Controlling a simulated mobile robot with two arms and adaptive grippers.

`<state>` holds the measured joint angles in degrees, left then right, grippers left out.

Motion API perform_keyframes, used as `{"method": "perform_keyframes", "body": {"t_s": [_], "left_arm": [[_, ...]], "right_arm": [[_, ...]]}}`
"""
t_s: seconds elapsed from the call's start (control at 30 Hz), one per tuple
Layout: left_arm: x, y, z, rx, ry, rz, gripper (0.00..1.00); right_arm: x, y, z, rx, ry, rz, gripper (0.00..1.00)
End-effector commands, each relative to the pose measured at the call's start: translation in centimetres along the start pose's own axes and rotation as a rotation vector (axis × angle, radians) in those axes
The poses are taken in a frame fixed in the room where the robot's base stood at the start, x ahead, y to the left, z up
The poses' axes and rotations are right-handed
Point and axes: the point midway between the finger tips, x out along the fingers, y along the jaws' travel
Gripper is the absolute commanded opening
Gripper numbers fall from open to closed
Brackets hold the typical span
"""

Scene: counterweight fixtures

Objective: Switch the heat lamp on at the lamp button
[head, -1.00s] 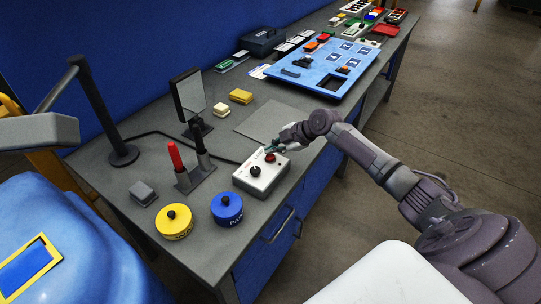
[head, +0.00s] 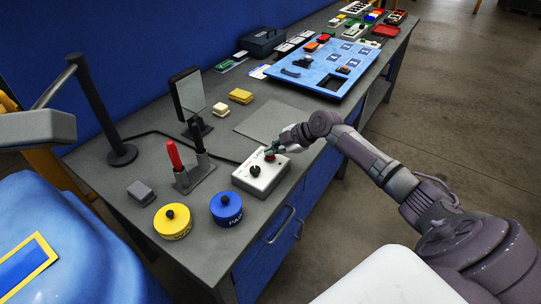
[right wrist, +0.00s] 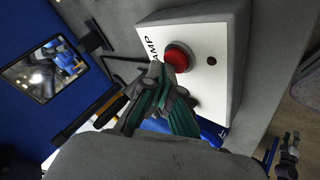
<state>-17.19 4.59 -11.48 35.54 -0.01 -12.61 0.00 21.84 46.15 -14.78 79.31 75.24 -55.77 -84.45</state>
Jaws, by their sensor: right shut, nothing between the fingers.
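The lamp button is a red round button (head: 270,155) on a white and grey box (head: 262,175) at the front edge of the bench. In the right wrist view the red button (right wrist: 178,57) stands on the white plate marked "AMP", beside a small dark red dot (right wrist: 211,61). My right gripper (head: 273,150) is shut and empty, its tips right at the button. In the wrist view its fingertips (right wrist: 160,76) overlap the button's edge; I cannot tell whether they touch it. A grey lamp-like head (head: 38,128) hangs from a dark post at the left. My left gripper is not seen.
A black knob (head: 254,170) sits on the same box. Blue (head: 226,207) and yellow (head: 172,222) round weights stand in front of it. A holder with red and black handles (head: 190,176) and a mirror-like panel (head: 187,93) are to the left. A blue board (head: 325,70) lies behind.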

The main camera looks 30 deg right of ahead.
Motion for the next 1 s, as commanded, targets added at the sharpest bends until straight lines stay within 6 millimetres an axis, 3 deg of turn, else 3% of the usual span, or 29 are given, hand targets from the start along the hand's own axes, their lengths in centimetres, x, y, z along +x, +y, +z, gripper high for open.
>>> {"method": "perform_keyframes", "body": {"t_s": [1.0], "left_arm": [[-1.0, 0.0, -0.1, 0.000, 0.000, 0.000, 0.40]], "right_arm": [[-1.5, 1.1, -1.1, -0.001, 0.000, 0.001, 0.00]]}}
